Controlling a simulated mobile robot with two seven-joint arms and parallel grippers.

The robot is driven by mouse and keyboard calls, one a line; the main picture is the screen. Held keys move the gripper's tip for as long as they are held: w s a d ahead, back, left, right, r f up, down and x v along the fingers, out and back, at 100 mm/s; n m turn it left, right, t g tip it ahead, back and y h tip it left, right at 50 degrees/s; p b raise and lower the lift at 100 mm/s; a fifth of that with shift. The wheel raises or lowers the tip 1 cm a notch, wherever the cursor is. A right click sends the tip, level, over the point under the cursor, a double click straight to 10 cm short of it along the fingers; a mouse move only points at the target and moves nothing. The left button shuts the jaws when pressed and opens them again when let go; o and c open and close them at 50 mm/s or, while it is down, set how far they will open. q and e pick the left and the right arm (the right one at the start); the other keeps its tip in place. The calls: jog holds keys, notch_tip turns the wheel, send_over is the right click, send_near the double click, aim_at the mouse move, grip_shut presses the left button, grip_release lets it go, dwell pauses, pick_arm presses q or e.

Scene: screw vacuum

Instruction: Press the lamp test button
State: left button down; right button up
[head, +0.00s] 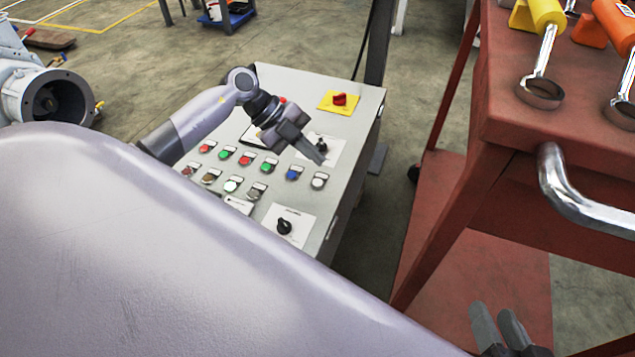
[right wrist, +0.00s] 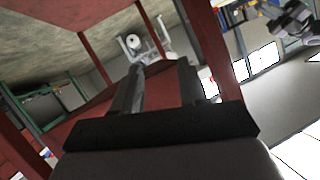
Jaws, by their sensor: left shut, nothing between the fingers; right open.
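The grey control panel (head: 335,215) has a sloped top with rows of coloured push buttons. A blue button (head: 292,174) and a white button (head: 319,181) sit at the right end of the upper row. Another white button (head: 232,185) is in the lower row. The labels are too small to read, so I cannot tell which is the lamp test button. My left gripper (head: 319,157) is shut and empty over the panel, near the blue and white buttons; contact cannot be judged. My right gripper (head: 495,312) is open and empty low beside the red cart, also in the right wrist view (right wrist: 156,84).
A black rotary knob (head: 284,226) is on the panel's near part. A red knob on a yellow plate (head: 339,100) is at its far corner. The red cart (head: 500,120) with a metal handle (head: 560,190) and tools stands right. Bare floor separates cart and panel.

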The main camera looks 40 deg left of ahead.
aim_at(313, 182)
pick_arm(q)
notch_tip(313, 182, down, 2)
jog(key=shift+f+b, duration=0.15)
jog(key=shift+b, duration=0.75)
jog(key=shift+f+b, duration=0.3)
jog(key=shift+f, duration=0.75)
pick_arm(e)
jog(key=shift+d+f+t, duration=0.15)
jog(key=shift+d+t, duration=0.15)
jog(key=shift+t, duration=0.2)
pick_arm(q)
jog(key=shift+f, duration=0.2)
jog(key=shift+f, duration=0.25)
pick_arm(e)
jog(key=shift+s, duration=0.1)
pick_arm(q)
jog(key=shift+f, duration=0.45)
dwell(0.6)
jog(key=shift+r, duration=0.1)
pick_arm(e)
jog(key=shift+d, duration=0.1)
pick_arm(q)
jog(key=shift+r+p, duration=0.8)
jog(key=shift+p, duration=0.35)
pick_arm(e)
jog(key=shift+r, duration=1.1)
